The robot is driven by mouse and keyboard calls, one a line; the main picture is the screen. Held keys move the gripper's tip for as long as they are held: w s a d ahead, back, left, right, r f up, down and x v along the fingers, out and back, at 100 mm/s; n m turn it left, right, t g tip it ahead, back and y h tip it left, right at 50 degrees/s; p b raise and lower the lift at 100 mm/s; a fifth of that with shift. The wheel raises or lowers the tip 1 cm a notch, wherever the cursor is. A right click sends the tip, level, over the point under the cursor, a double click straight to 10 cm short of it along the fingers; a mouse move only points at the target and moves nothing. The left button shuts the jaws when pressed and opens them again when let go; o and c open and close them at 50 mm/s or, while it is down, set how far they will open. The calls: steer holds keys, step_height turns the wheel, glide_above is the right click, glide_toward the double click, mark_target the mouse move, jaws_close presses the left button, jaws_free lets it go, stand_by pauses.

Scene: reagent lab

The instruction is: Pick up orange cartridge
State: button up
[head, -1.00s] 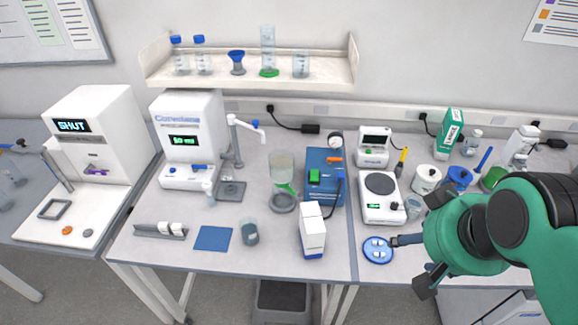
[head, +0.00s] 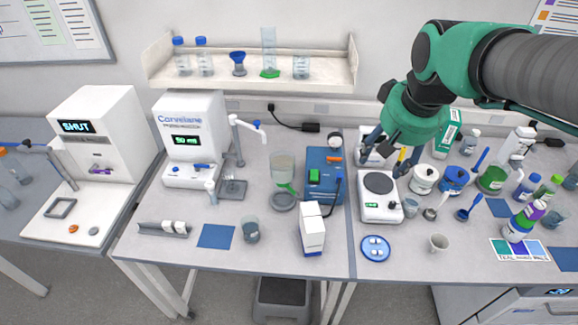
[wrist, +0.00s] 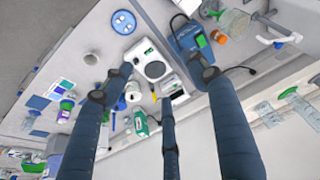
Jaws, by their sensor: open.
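A small orange piece (head: 334,160), which looks like the orange cartridge, lies at the back right of the blue device (head: 325,188). In the wrist view the orange piece (wrist: 222,39) shows beside the blue device near the top right, beyond my right-hand finger. A green block sits on the device's front. My gripper (head: 384,150) is open and empty, to the right of the orange piece, in front of the small display unit behind the balance.
The white balance (head: 381,208) stands right of the device, and a white carton (head: 312,232) stands in front of it. A black cable lies at the device's right side. An orange disc (head: 73,229) lies at the far-left machine.

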steer(key=w+a+f+n+g+p, duration=0.15)
steer(key=w+a, duration=0.25)
steer(key=w, duration=0.4)
steer(key=w+a+f+p, duration=0.2)
steer(key=w+a+f, duration=0.1)
steer(key=w, duration=0.5)
steer(key=w+a+f+g+p, duration=0.15)
steer(key=w+a, duration=0.25)
steer(key=w, duration=0.4)
steer(key=w+a+f+p, duration=0.1)
steer(key=w+a+f, duration=0.3)
steer(key=f, duration=0.3)
steer(key=w+a+f+n+p, duration=0.1)
steer(key=w+a+f, duration=0.4)
steer(key=f, duration=0.3)
steer(key=w+a+f+n+g+p, duration=0.1)
steer(key=w+a+f+p, duration=0.1)
steer(key=w+a+f, duration=0.2)
step_height(320, 180, down, 4)
steer(key=shift+w+a+r, duration=0.1)
steer(key=shift+w+a, duration=0.05)
steer(key=shift+w, duration=0.55)
step_height(320, 180, down, 8)
steer(key=shift+f, duration=0.25)
steer(key=shift+s+f, duration=0.1)
steer(key=shift+f, duration=0.1)
